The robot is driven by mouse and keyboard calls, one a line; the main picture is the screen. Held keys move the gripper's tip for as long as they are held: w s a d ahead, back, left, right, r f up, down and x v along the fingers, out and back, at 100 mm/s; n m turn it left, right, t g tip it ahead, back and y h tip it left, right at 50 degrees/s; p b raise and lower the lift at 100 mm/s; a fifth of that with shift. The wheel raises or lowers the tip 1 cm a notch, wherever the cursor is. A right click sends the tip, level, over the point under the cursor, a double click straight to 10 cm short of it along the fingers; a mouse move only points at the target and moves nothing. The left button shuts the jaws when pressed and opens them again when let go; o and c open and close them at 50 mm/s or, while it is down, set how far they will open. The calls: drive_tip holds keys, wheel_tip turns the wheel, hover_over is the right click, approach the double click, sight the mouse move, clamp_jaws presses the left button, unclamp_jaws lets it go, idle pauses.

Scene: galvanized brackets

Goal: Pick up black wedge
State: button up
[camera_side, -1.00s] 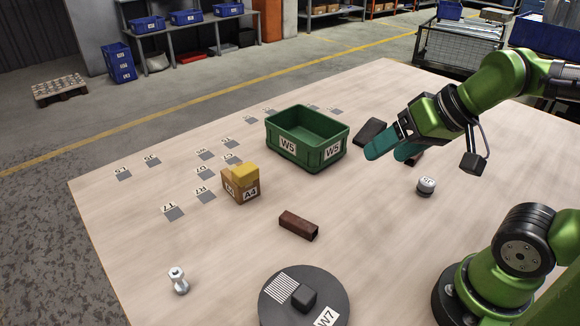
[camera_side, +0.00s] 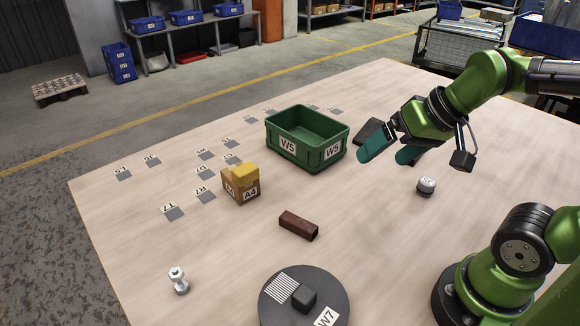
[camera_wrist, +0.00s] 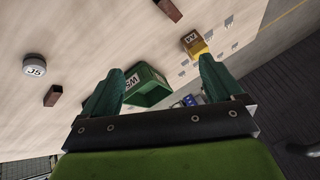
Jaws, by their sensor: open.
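The black wedge (camera_side: 369,131) lies on the table just right of the green bin in the side view, partly hidden behind my gripper. I cannot make it out in the wrist view. My gripper (camera_side: 383,158) is open, with its two teal fingers apart and nothing visible between them. In the side picture it overlaps the wedge's right edge, but it looks apart from it. The fingers also show in the wrist view (camera_wrist: 160,70).
The green bin (camera_side: 283,145) stands left of the wedge. A yellow block tops a cardboard box (camera_side: 241,190).

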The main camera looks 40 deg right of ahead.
drive_tip(key=w+d+n+g+h, duration=0.2)
drive_tip(key=w+d, duration=0.7)
drive_tip(key=w, duration=0.2)
drive_tip(key=n+g+h, duration=0.4)
drive_tip(key=n, duration=1.7)
approach(372, 127)
drive_tip(key=x, duration=0.5)
drive_tip(key=shift+w+d, duration=0.1)
drive_tip(key=shift+d, duration=0.15)
drive_tip(key=shift+x, duration=2.65)
drive_tip(key=shift+a, duration=0.15)
drive_tip(key=c, duration=1.3)
drive_tip(key=shift+c, duration=0.6)
